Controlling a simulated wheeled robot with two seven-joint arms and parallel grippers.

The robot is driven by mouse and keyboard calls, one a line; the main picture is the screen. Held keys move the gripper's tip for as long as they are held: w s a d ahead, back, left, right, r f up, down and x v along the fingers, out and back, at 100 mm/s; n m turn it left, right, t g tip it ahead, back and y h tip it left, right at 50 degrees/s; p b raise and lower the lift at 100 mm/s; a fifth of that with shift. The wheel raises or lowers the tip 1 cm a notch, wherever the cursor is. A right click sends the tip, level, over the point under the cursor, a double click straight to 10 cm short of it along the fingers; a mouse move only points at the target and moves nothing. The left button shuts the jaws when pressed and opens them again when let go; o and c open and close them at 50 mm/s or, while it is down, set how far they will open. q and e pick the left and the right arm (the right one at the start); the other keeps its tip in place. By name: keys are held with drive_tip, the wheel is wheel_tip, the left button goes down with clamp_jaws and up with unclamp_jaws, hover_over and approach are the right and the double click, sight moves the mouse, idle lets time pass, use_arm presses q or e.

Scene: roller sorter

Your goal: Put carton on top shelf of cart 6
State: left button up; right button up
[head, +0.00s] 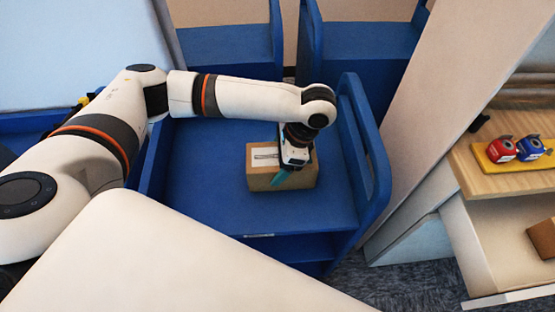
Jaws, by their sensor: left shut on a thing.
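A brown cardboard carton (262,182) with a white label is at the top shelf of a blue cart (205,190), toward the shelf's right side. I cannot tell for certain whether its underside touches the shelf. My left gripper (285,172) reaches down from above and is shut on the carton; part of its teal fingertip shows against the carton's front. The gripper hides part of the carton's top. No number is readable on the cart. My right gripper is not in view.
The cart has a raised blue end panel (372,150) on the right. More blue carts (235,45) stand behind. A wooden shelf (500,130) at right holds red and blue items on a yellow base (515,155), with a brown box (543,238) below. The cart shelf left of the carton is clear.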

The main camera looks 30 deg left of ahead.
use_arm(q)
drive_tip(key=shift+f, duration=0.15)
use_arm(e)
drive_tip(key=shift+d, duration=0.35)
use_arm(q)
drive_tip(key=o, duration=1.3)
drive_tip(key=p+v, duration=0.1)
drive_tip(key=v, duration=1.1)
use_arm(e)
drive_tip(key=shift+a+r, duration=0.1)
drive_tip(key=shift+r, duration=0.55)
use_arm(q)
drive_tip(key=shift+s, duration=0.1)
